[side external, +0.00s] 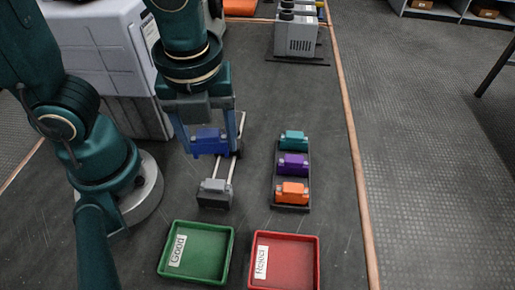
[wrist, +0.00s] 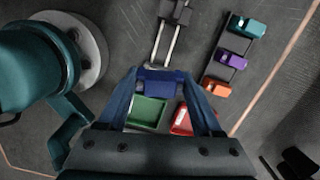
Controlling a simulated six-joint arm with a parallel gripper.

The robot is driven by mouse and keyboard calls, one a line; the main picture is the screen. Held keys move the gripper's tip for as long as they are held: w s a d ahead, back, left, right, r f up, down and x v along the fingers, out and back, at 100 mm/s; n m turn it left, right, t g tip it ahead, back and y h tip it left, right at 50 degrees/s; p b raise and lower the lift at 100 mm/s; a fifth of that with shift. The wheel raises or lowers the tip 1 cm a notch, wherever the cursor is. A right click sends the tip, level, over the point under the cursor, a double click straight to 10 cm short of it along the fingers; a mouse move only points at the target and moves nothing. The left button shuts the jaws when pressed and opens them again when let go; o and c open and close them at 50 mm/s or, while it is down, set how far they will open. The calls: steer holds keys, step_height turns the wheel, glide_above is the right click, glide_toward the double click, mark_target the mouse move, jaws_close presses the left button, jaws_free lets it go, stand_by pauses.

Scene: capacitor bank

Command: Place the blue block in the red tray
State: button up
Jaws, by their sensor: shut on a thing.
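The blue block (side external: 208,142) is held between the fingers of my gripper (side external: 210,143), above the rail stand. In the wrist view the blue block (wrist: 160,82) sits between the two fingertips of my gripper (wrist: 162,80). The red tray (side external: 284,262), labelled "Reject", lies at the bottom of the side view and looks empty. In the wrist view the red tray (wrist: 181,122) is partly hidden behind the right finger.
A green tray (side external: 196,252) labelled "Good" stands left of the red tray. A grey block (side external: 214,192) sits at the near end of the rails. Teal (side external: 293,140), purple (side external: 293,165) and orange (side external: 292,192) blocks stand on a rack to the right.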

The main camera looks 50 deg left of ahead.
steer(key=n, duration=0.3)
steer(key=shift+w+d+r+n, duration=0.15)
steer(key=shift+d+r+n, duration=0.1)
steer(key=shift+n, duration=0.15)
steer(key=n, duration=0.2)
steer(key=n+g, duration=0.1)
steer(key=n, duration=0.1)
steer(key=shift+w+d+r, duration=0.2)
steer(key=shift+d, duration=0.15)
steer(key=n, duration=0.4)
steer(key=shift+w+d+r, duration=0.25)
steer(key=shift+d, duration=0.15)
steer(key=n+h, duration=0.2)
steer(key=n, duration=2)
glide_above(284, 267)
steer(key=shift+g, duration=0.4)
step_height(284, 267, down, 7)
steer(key=shift+w+a+r, duration=0.1)
steer(key=shift+a, duration=0.05)
steer(key=shift+f, duration=1.95)
steer(key=shift+f, duration=0.1)
